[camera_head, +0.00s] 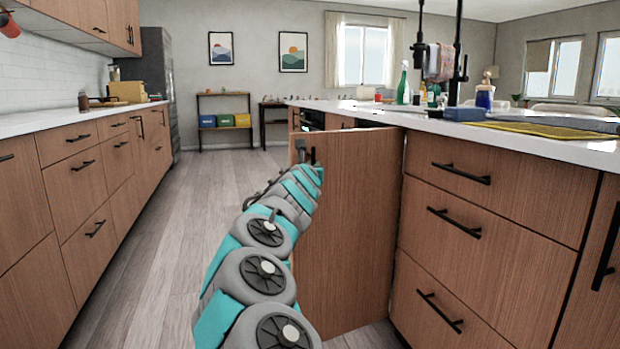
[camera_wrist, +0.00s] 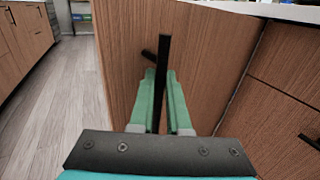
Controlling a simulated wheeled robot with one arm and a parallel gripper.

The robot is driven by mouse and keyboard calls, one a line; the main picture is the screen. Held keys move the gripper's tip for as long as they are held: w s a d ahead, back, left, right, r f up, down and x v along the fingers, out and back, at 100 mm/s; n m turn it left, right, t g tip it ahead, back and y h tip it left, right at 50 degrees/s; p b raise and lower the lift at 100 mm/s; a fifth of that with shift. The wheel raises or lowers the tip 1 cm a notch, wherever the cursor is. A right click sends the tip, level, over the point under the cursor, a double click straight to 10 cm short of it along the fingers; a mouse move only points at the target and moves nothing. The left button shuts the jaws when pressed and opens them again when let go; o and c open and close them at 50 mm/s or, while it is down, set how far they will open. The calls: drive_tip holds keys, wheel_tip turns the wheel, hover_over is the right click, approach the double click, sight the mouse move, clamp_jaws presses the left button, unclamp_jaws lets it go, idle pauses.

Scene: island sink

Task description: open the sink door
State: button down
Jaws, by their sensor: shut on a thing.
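The sink door (camera_head: 350,215) is a wooden panel on the island, standing swung out from the cabinet front; it also shows in the wrist view (camera_wrist: 215,50). Its black bar handle (camera_wrist: 163,52) runs upright on the panel. My gripper (camera_wrist: 162,76) has its green fingers on either side of the handle and is shut on it. In the head view my arm reaches forward to the door's upper left, where the gripper is small and partly hidden by my own links. The cabinet inside is hidden behind the panel.
Drawers with black handles (camera_head: 455,225) are right of the door. The white island countertop (camera_head: 360,113) lies above it, with bottles and a yellow mat (camera_head: 545,130). A counter with drawers (camera_head: 90,170) lines the left. The wooden floor (camera_head: 165,230) between is clear.

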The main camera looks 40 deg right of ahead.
drive_tip(key=shift+s+d+b, duration=0.1)
drive_tip(key=shift+s+b, duration=0.35)
drive_tip(key=shift+s, duration=0.15)
drive_tip(key=shift+r, duration=0.1)
drive_tip(key=c, duration=1.2)
unclamp_jaws()
drive_tip(key=shift+d, duration=0.1)
drive_tip(key=shift+o, duration=0.2)
drive_tip(key=b+v, duration=0.2)
drive_tip(key=v, duration=0.6)
drive_tip(key=shift+d, duration=0.15)
